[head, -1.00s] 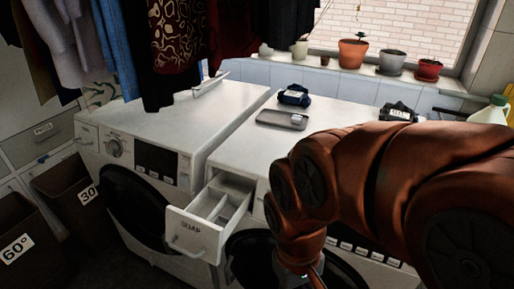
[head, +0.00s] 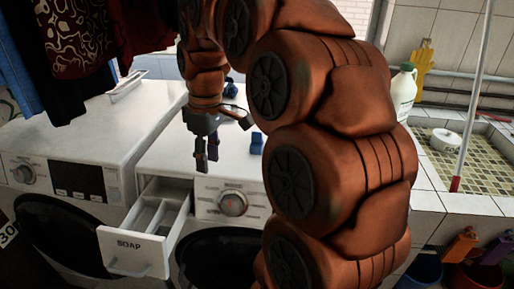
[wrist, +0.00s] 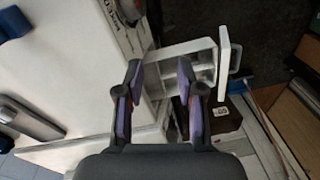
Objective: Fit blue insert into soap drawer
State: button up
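The soap drawer (head: 135,252) is pulled out of the right-hand washing machine, its front marked SOAP; its compartments look empty. The wrist view also shows the drawer (wrist: 224,60), beyond my fingers. A small blue piece (head: 257,143), probably the blue insert, stands on the machine top, partly hidden by my arm. In the wrist view a blue piece (wrist: 62,50), probably the same one, lies on the white top, left of my fingers. My gripper (head: 207,157) points down above the machine top's front part, behind the drawer. It (wrist: 160,73) is open, with nothing between its fingers.
Dark clothes (head: 75,50) hang over the left machine. A white bottle (head: 403,92) and a tiled sink (head: 470,165) are at right.

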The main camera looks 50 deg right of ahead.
jog(key=w+d+r, duration=0.2)
jog(key=w+d, duration=0.1)
jog(key=d, duration=0.7)
jog(key=n+t+b, duration=0.1)
jog(key=t, duration=0.1)
send_over(257, 133)
jog(key=shift+s+d+r, duration=0.3)
jog(key=shift+d+r, duration=0.05)
jog(key=shift+w+a+f+p, duration=0.15)
jog(key=shift+f+p, duration=0.1)
jog(key=shift+f, duration=1.05)
jog(key=shift+w+f+p, duration=0.15)
jog(key=shift+f+p, duration=0.05)
jog(key=shift+f, duration=1.05)
jog(key=shift+w+a+f+p, duration=0.15)
jog(key=shift+f+p, duration=0.1)
jog(key=shift+f, duration=1.05)
jog(key=shift+d, duration=0.1)
grip_shut()
